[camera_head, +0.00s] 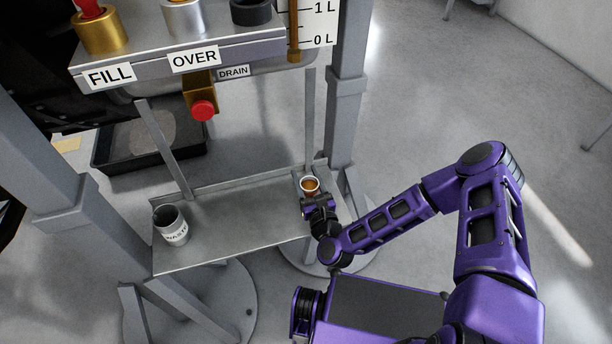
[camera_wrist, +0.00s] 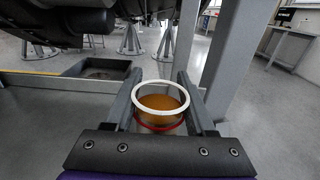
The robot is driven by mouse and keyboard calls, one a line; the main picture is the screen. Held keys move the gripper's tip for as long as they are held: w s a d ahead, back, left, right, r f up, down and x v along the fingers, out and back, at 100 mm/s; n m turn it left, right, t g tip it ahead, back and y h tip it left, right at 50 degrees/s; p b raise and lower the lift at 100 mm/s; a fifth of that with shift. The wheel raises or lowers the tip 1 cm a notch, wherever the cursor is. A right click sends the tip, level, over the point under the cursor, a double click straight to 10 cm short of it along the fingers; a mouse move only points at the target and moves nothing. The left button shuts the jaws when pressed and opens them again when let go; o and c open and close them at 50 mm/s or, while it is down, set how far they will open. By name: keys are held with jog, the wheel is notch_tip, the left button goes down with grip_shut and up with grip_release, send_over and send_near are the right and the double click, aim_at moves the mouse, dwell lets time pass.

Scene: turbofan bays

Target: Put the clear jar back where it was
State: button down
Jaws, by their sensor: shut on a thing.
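The clear jar (camera_head: 310,185) has a white rim and amber-brown liquid inside. It is at the right end of the grey metal shelf (camera_head: 235,222) in the head view. In the wrist view the jar (camera_wrist: 160,106) stands upright between the two fingers, with a red band low on its side. My gripper (camera_head: 313,197) is shut on the jar; it also shows in the wrist view (camera_wrist: 158,112). The jar's base is hidden, so I cannot tell whether it touches the shelf.
A grey cup labelled WASTE (camera_head: 171,226) stands at the shelf's left end. A black drip tray (camera_head: 150,135) lies on the floor behind. A red-knobbed DRAIN valve (camera_head: 203,108) hangs above the shelf. A grey post (camera_head: 346,90) rises close behind the jar. The shelf's middle is clear.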

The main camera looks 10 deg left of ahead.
jog(key=shift+c, duration=1.2)
grip_release()
jog(key=shift+f, duration=0.1)
jog(key=shift+r, duration=0.2)
jog(key=v, duration=1.2)
jog(key=shift+s+p, duration=0.1)
jog(key=shift+p, duration=0.2)
